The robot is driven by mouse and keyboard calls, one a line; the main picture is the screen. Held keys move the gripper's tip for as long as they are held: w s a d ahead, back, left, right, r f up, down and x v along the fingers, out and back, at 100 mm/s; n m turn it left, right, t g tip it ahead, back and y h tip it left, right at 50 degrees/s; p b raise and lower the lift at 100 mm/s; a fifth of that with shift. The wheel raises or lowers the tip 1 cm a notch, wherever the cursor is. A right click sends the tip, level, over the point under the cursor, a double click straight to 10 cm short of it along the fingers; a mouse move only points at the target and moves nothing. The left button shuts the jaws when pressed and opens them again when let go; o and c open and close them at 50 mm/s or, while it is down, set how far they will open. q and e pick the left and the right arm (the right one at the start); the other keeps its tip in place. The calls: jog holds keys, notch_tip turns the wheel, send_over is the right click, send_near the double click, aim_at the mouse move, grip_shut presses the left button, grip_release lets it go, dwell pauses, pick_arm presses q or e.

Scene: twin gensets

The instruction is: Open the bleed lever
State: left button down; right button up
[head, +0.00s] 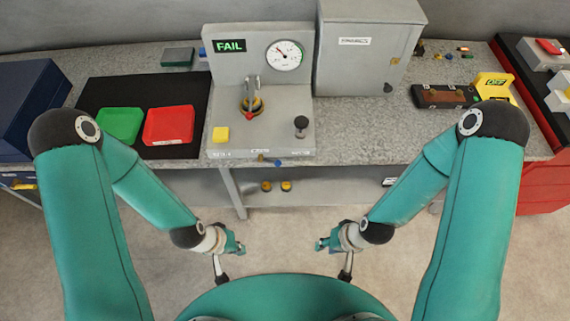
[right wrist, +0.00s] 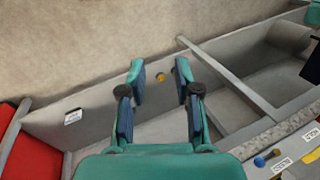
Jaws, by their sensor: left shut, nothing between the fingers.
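The grey test stand (head: 225,70) on the bench has a green FAIL display (head: 229,45), a round gauge (head: 285,55), a red-tipped clamp (head: 250,108), a yellow button (head: 221,134) and an upright black knob (head: 301,125). A small blue knob (head: 262,157) is at its front edge; it also shows in the right wrist view (right wrist: 259,161). I cannot tell which part is the bleed lever; the labels are too small to read. My left gripper (head: 238,246) is shut and empty, in front of the bench. My right gripper (head: 321,244) is open and empty, apart from the stand.
A green tray (head: 119,125) and a red tray (head: 169,125) lie on a black mat (head: 100,92) left of the stand. A grey cabinet (head: 368,50) stands behind right. A yellow device (head: 492,87) lies on the right. The floor before the bench is clear.

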jog(key=w+d+f+n+t+y+b, duration=0.1)
jog(key=w+f+n+t+b, duration=0.2)
jog(key=w+b, duration=0.45)
jog(key=n+t+y+b, duration=0.6)
jog(key=n+y+b, duration=0.35)
jog(key=n, duration=0.35)
send_near(270, 161)
jog(key=shift+m+y, duration=0.25)
jog(key=shift+m, duration=0.05)
jog(key=p+x, duration=0.1)
jog(key=x, duration=0.2)
jog(key=f+p+x, duration=0.1)
jog(key=x, duration=0.1)
jog(key=shift+w+p, duration=0.3)
jog(key=shift+w, duration=0.3)
